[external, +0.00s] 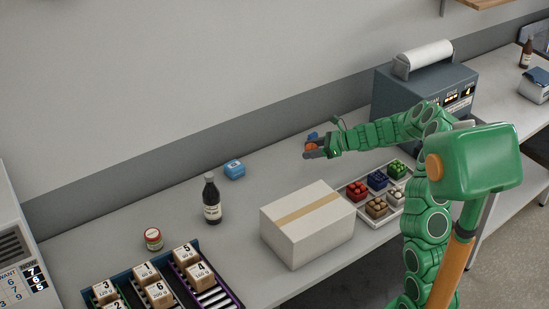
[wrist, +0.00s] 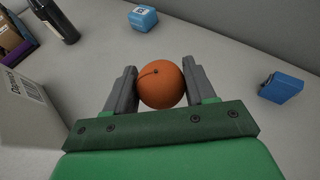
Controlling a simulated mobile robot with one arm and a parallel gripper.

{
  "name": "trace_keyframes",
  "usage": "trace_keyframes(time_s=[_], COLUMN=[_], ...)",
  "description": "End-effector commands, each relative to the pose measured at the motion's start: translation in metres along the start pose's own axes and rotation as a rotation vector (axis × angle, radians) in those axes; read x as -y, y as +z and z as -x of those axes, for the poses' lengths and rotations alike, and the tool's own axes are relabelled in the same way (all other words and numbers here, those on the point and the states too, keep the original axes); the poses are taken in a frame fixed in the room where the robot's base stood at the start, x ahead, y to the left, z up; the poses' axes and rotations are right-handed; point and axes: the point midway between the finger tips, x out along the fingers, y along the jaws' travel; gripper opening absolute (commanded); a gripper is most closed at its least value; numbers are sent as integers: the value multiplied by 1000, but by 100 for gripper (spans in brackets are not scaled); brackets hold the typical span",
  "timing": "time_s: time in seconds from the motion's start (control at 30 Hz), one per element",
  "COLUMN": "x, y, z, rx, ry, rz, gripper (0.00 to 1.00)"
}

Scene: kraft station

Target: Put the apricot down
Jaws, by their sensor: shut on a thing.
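The apricot (wrist: 161,88) is a round orange fruit with a short dark stem, held between the two grey fingers of my gripper (wrist: 161,87) in the wrist view. In the external view my gripper (external: 312,150) is over the back part of the grey table (external: 265,185), left of the dark machine, and the apricot (external: 310,147) shows as a small orange spot at its tip. I cannot tell how far the apricot is above the table.
A blue box (external: 234,169) and a dark bottle (external: 212,200) stand to the left. Another blue object (wrist: 281,87) lies right of my gripper in the wrist view. The table between is bare.

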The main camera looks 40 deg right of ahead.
Motion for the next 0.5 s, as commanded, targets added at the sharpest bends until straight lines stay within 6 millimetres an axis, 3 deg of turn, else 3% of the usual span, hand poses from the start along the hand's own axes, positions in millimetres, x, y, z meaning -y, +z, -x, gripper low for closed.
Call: trace_keyframes(time_s=[0.2, 0.5], x=[-1, -1], y=[-34, -50], z=[-15, -21], rx=[-2, -1], ry=[2, 1], rz=[-4, -3], gripper=[24, 24])
